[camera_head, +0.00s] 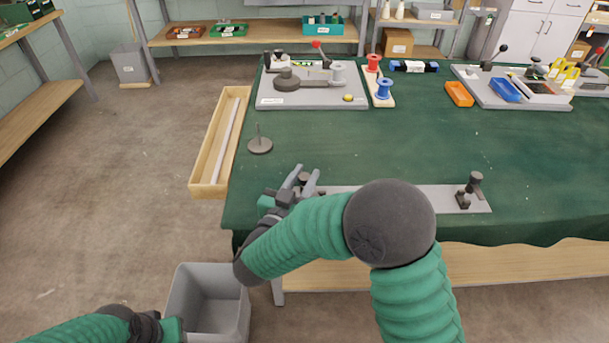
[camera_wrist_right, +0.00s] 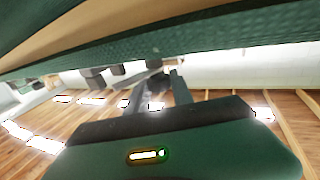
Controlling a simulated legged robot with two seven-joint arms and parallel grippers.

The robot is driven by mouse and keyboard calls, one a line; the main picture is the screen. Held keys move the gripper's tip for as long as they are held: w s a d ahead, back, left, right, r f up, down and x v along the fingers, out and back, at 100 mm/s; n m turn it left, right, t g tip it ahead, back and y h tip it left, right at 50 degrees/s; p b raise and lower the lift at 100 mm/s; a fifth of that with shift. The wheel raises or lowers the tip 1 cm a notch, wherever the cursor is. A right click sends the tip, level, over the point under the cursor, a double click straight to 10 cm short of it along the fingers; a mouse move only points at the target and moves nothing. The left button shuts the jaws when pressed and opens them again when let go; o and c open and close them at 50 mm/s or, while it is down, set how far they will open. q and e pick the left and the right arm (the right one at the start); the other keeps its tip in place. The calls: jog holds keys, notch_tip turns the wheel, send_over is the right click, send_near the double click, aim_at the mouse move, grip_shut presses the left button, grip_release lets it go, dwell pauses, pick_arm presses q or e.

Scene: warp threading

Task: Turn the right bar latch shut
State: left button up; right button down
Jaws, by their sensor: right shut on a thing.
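A long grey plate (camera_head: 410,198) lies along the near edge of the green-covered table. At its right end stand a dark latch post (camera_head: 475,183) and a small dark block (camera_head: 463,200). My right gripper (camera_head: 303,181) is at the plate's left end, its fingers closed around a dark latch part there. The fingers and my arm hide most of that part and some of the plate. In the right wrist view the two fingers (camera_wrist_right: 156,92) show with a greyish piece between them, dim and hard to make out.
A dark disc with a pin (camera_head: 260,145) stands left on the table (camera_head: 400,140). A wooden tray (camera_head: 197,182) runs along the left edge. A grey bin (camera_head: 180,300) stands on the floor below. Boards with tools and spools fill the back; the table's middle is clear.

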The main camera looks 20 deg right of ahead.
jog(key=shift+r+m+g+h+p, duration=0.1)
jog(key=shift+m+g+h+p, duration=0.3)
jog(key=shift+m+g+h, duration=0.65)
jog(key=c, duration=1.1)
grip_release()
